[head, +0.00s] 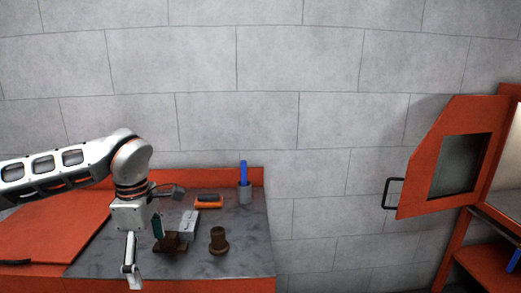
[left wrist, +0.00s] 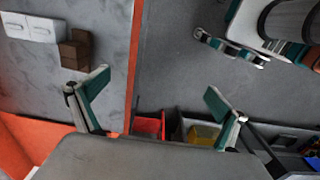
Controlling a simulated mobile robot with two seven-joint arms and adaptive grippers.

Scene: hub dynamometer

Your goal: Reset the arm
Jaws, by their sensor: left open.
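My left arm reaches in from the left in the head view and bends down. Its gripper (head: 144,248) hangs over the front of the grey worktop (head: 240,262). In the left wrist view, the left gripper's (left wrist: 155,95) two teal-padded fingers are wide apart, with nothing between them. Below the fingers there is the worktop's orange edge and the grey floor. White and teal parts at the upper right of the left wrist view may belong to my right gripper; its opening is unclear.
A brown stepped block (head: 170,243), a light grey box (head: 189,224), a brown knob-like part (head: 219,241), an orange-and-black item (head: 208,201) and a grey cup (head: 244,194) with a blue stick stand on the worktop. An orange cabinet door (head: 420,187) hangs open at right. Red (left wrist: 149,126) and yellow (left wrist: 203,134) bins show below.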

